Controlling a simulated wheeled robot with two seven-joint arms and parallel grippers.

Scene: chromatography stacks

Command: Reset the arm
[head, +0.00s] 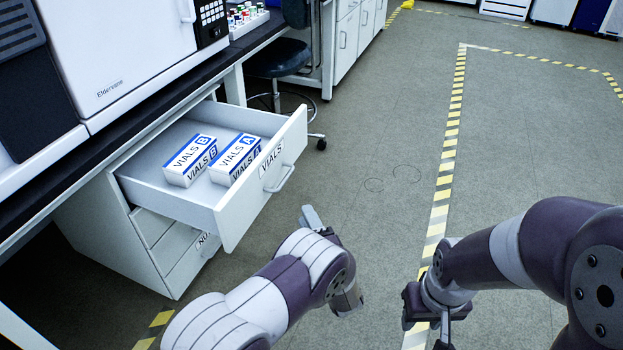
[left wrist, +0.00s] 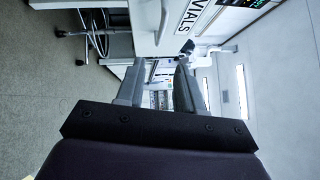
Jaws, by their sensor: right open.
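My left arm reaches in from the bottom of the head view, and its left gripper (head: 314,217) is in front of the open drawer, apart from it. In the left wrist view the left gripper's two fingers (left wrist: 160,85) stand apart with nothing between them. My right gripper (head: 428,328) hangs low over the floor beside the yellow-striped line, open and empty. Part of it is cut off by the lower frame edge.
An open drawer (head: 160,192) labelled VIALS juts out, holding box B (head: 190,160) and box A (head: 235,158). A stool (head: 277,58) stands behind it. The bench with a white instrument (head: 130,50) is at left. Floor (head: 370,150) to the right is clear.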

